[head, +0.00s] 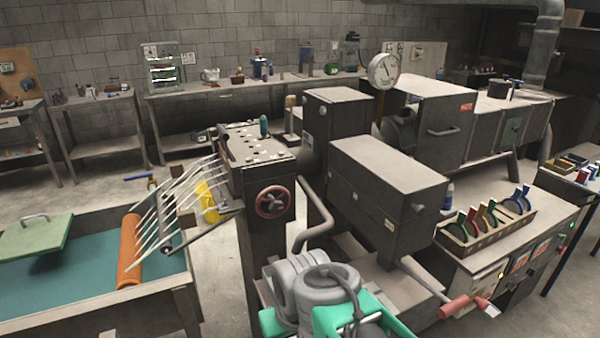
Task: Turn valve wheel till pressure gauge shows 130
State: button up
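The valve wheel (272,202) is a small dark red handwheel with spokes. It is mounted upright on the front face of a dark grey machine housing left of the middle. The pressure gauge (384,71) is a round white dial on a post at the back, right of the middle. Its needle is a thin dark line pointing up and to the left; its numbers are too small to read. Grey and green parts, apparently of my own arm, show at the bottom middle, apart from the wheel. I cannot make out my gripper's fingers in this view.
A curved grey pipe (315,215) stands just right of the wheel. A red-handled lever (453,307) sticks out at lower right. Slanted rods (170,215) and an orange roller (130,250) lie left, above a teal-lined table (70,290). Bare floor shows behind the machine.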

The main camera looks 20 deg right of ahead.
aim_at(276, 208)
jog(key=u, duration=2.4)
jog(key=k, duration=0.7)
jog(key=z, duration=0.75)
jog(key=i, duration=0.4)
jog(key=u, duration=0.05)
